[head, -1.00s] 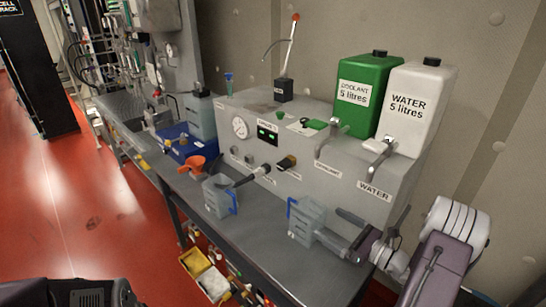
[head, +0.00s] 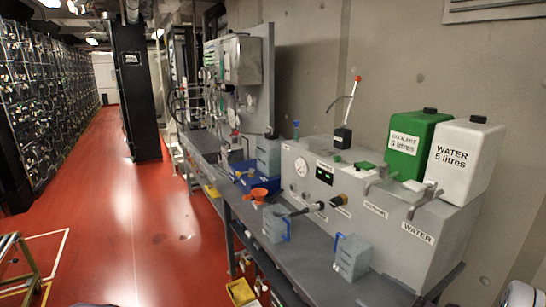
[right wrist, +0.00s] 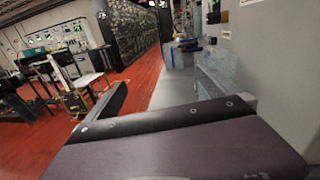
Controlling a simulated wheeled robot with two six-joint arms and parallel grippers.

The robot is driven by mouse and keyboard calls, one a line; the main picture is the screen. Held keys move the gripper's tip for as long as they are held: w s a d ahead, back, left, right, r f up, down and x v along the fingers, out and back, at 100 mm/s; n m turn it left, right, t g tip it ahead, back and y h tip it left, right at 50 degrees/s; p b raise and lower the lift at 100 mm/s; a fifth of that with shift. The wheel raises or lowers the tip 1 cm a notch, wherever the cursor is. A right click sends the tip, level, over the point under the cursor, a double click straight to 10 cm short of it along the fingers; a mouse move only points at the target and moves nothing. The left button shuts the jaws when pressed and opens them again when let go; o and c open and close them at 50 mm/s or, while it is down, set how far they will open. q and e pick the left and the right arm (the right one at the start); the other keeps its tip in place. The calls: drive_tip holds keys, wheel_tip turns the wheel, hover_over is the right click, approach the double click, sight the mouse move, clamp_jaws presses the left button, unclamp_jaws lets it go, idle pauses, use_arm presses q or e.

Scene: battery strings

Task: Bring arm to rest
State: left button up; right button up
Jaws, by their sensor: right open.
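My right gripper (right wrist: 180,108) shows in the right wrist view with its dark fingers spread wide and nothing between them. In the head view only a white piece of my right arm (head: 524,294) shows at the lower right corner; the gripper itself is out of that picture. A clear jug with a blue handle (head: 353,258) stands on the grey bench (head: 310,262) under the water tap, apart from my arm. A second such jug (head: 274,224) stands to its left. My left gripper is in neither view.
A grey test unit (head: 405,232) stands on the bench, with a green coolant can (head: 407,150) and a white water can (head: 455,180) on top. An orange funnel (head: 259,194) and blue tray (head: 246,178) are farther back. The red floor (head: 120,220) on the left is mostly clear.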

drive_tip(key=w+a+r+n+g+y, duration=0.2)
drive_tip(key=a, duration=0.4)
drive_tip(key=s+a+r+n+g+y, duration=0.1)
drive_tip(key=s+a+n+g, duration=0.45)
drive_tip(key=a, duration=0.25)
drive_tip(key=s+a+n+g+y, duration=0.1)
drive_tip(key=s+a+n+g, duration=0.3)
drive_tip(key=s+a, duration=0.3)
drive_tip(key=s+a+f+n+g+h, duration=0.2)
drive_tip(key=s+f+n+g+h, duration=0.5)
drive_tip(key=s, duration=0.3)
drive_tip(key=w+d+f+n+t+h, duration=0.1)
drive_tip(key=d+f+n+t+h, duration=0.1)
drive_tip(key=d+n+h, duration=0.2)
drive_tip(key=w+d+f+n+t+h, duration=0.2)
drive_tip(key=d+n, duration=0.3)
drive_tip(key=d, duration=0.4)
drive_tip(key=shift+w+f+t+h, duration=0.15)
drive_tip(key=shift+f+t+h, duration=0.4)
drive_tip(key=shift+t+h, duration=0.3)
